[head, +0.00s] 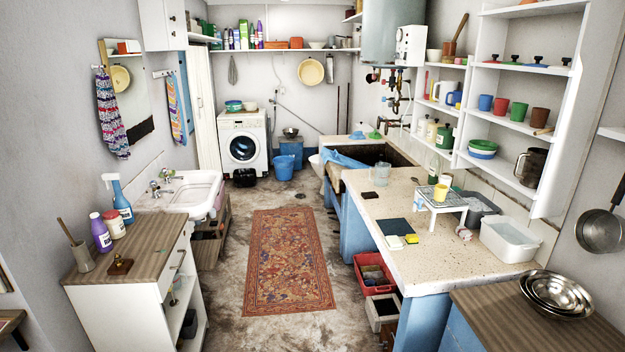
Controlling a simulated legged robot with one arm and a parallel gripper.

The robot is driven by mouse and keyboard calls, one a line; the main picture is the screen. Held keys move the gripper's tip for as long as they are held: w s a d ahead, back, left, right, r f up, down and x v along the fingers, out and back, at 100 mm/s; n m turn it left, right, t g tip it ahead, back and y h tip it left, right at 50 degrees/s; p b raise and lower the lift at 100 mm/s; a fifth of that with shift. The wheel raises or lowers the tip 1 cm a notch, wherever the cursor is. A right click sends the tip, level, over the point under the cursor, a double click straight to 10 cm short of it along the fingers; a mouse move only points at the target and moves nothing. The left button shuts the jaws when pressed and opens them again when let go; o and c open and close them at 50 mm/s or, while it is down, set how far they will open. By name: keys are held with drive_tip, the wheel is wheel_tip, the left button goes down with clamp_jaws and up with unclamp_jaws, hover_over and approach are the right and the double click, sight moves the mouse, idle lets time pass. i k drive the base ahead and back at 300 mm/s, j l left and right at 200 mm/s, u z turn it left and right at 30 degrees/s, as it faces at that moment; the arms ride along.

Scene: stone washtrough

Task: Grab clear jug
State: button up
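A clear jug (379,175) stands upright on the pale speckled counter (410,191), at its far end beside the stone trough (385,153). It is see-through and looks empty, though it is too small to be sure. My gripper is not in view.
On the counter are a small white stand (441,202) with a yellow cup, a dark flat square (396,227), sponges and a white tub (509,240). A patterned rug (289,262) lies on the open floor. A red crate (374,272) sits below the counter.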

sight(382, 174)
drive_tip(key=i, duration=1.8)
drive_tip(key=i+j+z, duration=0.1)
drive_tip(key=i+z, duration=0.15)
drive_tip(key=i, duration=0.3)
drive_tip(key=i+j+z, duration=0.25)
drive_tip(key=i, duration=0.3)
drive_tip(key=i+j+z, duration=0.25)
drive_tip(key=i, duration=0.25)
drive_tip(key=i+j+z, duration=0.25)
drive_tip(key=i, duration=0.25)
drive_tip(key=j, duration=0.1)
